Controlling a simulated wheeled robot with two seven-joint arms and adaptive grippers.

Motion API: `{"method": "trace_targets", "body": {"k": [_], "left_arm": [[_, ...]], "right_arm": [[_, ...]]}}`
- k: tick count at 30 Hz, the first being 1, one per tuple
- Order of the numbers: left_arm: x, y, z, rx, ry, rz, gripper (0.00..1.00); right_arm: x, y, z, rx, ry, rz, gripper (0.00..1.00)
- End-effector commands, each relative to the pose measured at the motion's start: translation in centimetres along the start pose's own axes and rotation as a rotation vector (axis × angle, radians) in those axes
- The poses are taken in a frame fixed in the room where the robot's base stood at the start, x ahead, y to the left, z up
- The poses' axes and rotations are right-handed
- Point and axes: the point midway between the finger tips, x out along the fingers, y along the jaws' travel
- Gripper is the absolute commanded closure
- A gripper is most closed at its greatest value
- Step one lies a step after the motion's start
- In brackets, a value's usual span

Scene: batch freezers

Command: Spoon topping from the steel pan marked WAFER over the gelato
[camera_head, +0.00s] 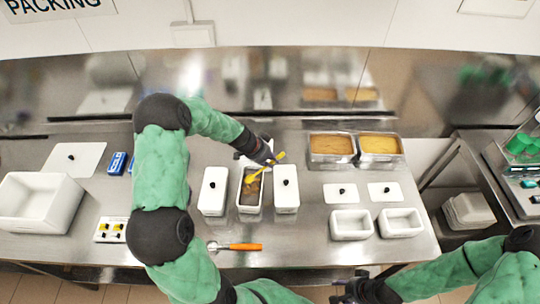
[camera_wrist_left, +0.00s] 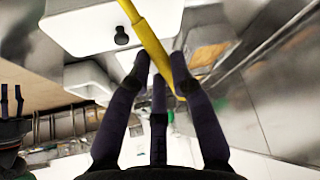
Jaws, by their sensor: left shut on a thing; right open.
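My left gripper (camera_head: 268,157) is shut on a yellow-handled spoon (camera_head: 268,168). In the left wrist view the yellow handle (camera_wrist_left: 148,38) runs slanting between the fingers (camera_wrist_left: 155,75). Two steel pans, one with orange-brown filling (camera_head: 331,163) and one with yellower filling (camera_head: 381,162), stand at the back right. No WAFER mark is readable on either. My right gripper (camera_head: 347,290) is open at the bottom edge, away from the tubs.
White lidded tubs stand left (camera_head: 212,200) and right (camera_head: 287,204) of the open tub. An orange-handled tool (camera_head: 240,246) lies in front. Two white lids (camera_head: 341,194) (camera_head: 385,195) and two empty white tubs (camera_head: 352,232) (camera_head: 400,230) are at the right. A large white bin (camera_head: 30,215) stands far left.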

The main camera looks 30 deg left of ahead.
Motion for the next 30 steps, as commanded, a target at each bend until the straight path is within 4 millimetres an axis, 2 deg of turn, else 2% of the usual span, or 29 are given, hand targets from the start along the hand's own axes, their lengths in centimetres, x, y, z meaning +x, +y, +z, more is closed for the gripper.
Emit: {"method": "trace_targets", "body": {"k": [1,30], "left_arm": [[-0.2,0.1,-0.2,0.001,-0.007,0.003,1.00],[1.2,0.2,-0.2,0.002,-0.132,0.004,1.00]], "right_arm": [[-0.9,-0.3,0.0,0.000,0.000,0.000,0.55],[-10.2,-3.6,0.4,0.000,0.000,0.000,0.55]]}}
